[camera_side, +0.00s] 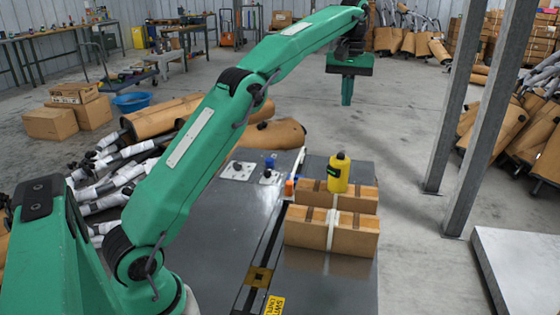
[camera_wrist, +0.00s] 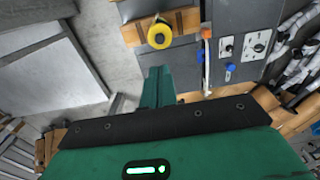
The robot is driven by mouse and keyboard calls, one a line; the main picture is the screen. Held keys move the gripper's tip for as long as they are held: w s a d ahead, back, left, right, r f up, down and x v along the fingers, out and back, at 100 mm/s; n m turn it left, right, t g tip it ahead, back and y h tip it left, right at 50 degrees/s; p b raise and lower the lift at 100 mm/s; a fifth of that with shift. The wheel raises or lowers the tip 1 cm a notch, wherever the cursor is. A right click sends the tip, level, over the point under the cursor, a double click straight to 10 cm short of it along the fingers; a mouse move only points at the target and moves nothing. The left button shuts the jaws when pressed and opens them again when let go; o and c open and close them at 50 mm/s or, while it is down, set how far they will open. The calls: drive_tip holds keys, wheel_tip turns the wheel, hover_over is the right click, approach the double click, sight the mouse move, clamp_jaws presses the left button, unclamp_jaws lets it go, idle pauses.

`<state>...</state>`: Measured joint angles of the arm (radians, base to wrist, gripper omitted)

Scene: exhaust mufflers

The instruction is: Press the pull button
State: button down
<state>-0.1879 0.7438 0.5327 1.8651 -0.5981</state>
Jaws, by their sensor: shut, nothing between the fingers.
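Small controls sit at the far edge of the grey table; I cannot tell which one is the pull button. A white plate with dark knobs (camera_side: 238,170) is at the left, and it also shows in the wrist view (camera_wrist: 258,46). A blue control (camera_side: 269,166) stands right of it and shows in the wrist view (camera_wrist: 230,68). An orange-red piece (camera_side: 289,187) is nearer the wooden blocks. My green gripper (camera_side: 347,102) is shut and empty, pointing down, high and beyond the table's far edge, apart from all controls. Its fingers (camera_wrist: 157,76) show in the wrist view.
Grey steel posts (camera_side: 470,130) rise at the right. Brown mufflers (camera_side: 277,137) lie on the floor behind the table.

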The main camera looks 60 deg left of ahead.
sight(341, 154)
drive_tip(key=shift+f, duration=0.2)
drive_tip(key=shift+f, duration=6.8)
drive_tip(key=shift+f, duration=1.1)
drive_tip(key=shift+r, duration=0.1)
wheel_tip(341, 154, up, 15)
